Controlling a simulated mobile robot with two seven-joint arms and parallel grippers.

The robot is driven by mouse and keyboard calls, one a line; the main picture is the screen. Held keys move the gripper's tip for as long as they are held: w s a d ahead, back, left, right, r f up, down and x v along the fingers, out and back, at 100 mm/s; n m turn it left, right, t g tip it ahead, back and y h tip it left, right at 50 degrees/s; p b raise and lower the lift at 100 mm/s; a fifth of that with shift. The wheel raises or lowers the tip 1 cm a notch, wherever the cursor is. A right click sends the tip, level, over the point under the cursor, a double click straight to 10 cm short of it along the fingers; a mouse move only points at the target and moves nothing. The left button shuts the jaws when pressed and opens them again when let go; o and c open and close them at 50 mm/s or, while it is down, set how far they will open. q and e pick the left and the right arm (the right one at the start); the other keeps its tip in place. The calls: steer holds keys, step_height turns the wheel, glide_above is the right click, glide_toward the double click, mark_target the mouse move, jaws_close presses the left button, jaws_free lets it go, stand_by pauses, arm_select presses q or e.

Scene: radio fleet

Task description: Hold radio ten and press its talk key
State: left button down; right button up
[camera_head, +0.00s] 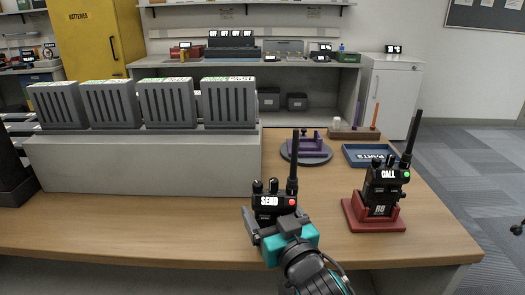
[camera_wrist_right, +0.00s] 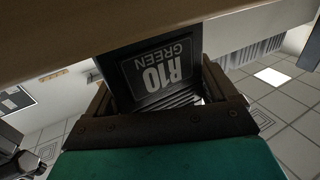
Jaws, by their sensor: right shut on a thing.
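A black handheld radio (camera_head: 268,204) with a display reading SEND, a red light and an upright antenna is at the front of the table in the head view. In the right wrist view its label (camera_wrist_right: 160,72) reads R10 GREEN. My right gripper (camera_head: 279,218) is shut on this radio, its fingers on either side of the body. The right wrist view shows both fingers (camera_wrist_right: 163,95) flanking the label. The talk key cannot be made out. My left gripper is not in view.
A second radio (camera_head: 382,185), showing CALL and a green light, stands in a red cradle (camera_head: 366,224) to the right. A grey ledge (camera_head: 140,165) with several grey slotted units is at left. A purple fixture (camera_head: 308,145) and blue tray (camera_head: 356,160) are behind. Table (camera_head: 140,222) front left is clear.

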steer(key=o, duration=1.3)
steer(key=v, duration=1.2)
arm_select(q)
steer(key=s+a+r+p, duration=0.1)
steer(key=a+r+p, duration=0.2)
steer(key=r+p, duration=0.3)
steer(key=p, duration=0.4)
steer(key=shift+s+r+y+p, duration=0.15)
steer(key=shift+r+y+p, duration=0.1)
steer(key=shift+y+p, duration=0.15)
arm_select(e)
steer(key=s+d+f+g+h, duration=0.1)
steer(key=s+d+f+g, duration=0.1)
steer(key=s+d+f, duration=0.1)
steer(key=s+d+f+m+g+h, duration=0.1)
steer(key=s+d+f+g+h, duration=0.1)
steer(key=d+f, duration=0.3)
steer(key=s+d+f+g+h, duration=0.1)
steer(key=s+d+f, duration=0.3)
steer(key=f, duration=0.1)
steer(key=shift+d+f+m+g+h, duration=0.1)
steer(key=shift+f+m+g+h, duration=0.15)
steer(key=shift+m+g+h, duration=0.15)
